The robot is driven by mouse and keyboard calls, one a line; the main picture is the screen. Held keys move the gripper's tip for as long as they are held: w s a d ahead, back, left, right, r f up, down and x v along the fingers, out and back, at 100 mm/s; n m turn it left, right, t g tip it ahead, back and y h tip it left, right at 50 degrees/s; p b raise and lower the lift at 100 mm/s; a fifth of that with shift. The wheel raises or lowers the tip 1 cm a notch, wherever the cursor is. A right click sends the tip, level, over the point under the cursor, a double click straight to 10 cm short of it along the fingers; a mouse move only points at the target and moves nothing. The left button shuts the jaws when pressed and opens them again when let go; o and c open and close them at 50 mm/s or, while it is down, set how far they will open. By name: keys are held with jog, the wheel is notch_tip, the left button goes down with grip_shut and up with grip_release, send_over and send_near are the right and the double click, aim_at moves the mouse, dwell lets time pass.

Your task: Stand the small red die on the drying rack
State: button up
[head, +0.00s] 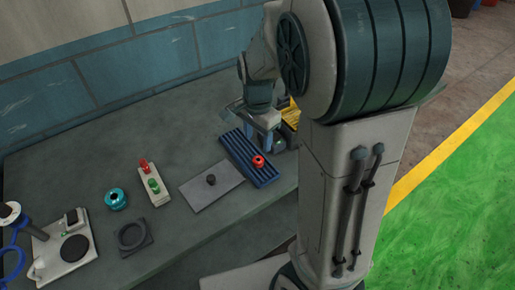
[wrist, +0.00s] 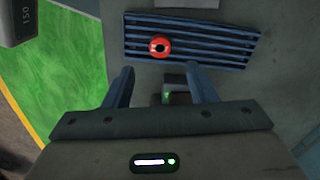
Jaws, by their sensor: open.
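The small red die (head: 258,161) is a short round piece with a dark centre. It rests on the blue slatted drying rack (head: 236,146), near one end in the head view. In the wrist view the die (wrist: 158,47) sits on the slats of the rack (wrist: 215,45), left of the middle, with nothing gripping it. My gripper (wrist: 160,76) is open, and its fingers are apart from the die. In the head view my gripper (head: 263,134) is beside the rack, partly hidden by my arm.
A yellow object (head: 292,112) stands behind my gripper. Bare bench lies between them.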

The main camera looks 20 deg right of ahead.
jog(key=s+r+n+t, duration=0.1)
jog(key=s+r+n, duration=0.2)
jog(key=s+n, duration=0.3)
jog(key=s+r+n+t, duration=0.2)
jog(key=s+r+n, duration=0.2)
jog(key=s+n, duration=0.2)
jog(key=shift+s+r, duration=0.15)
jog(key=shift+s, duration=1.05)
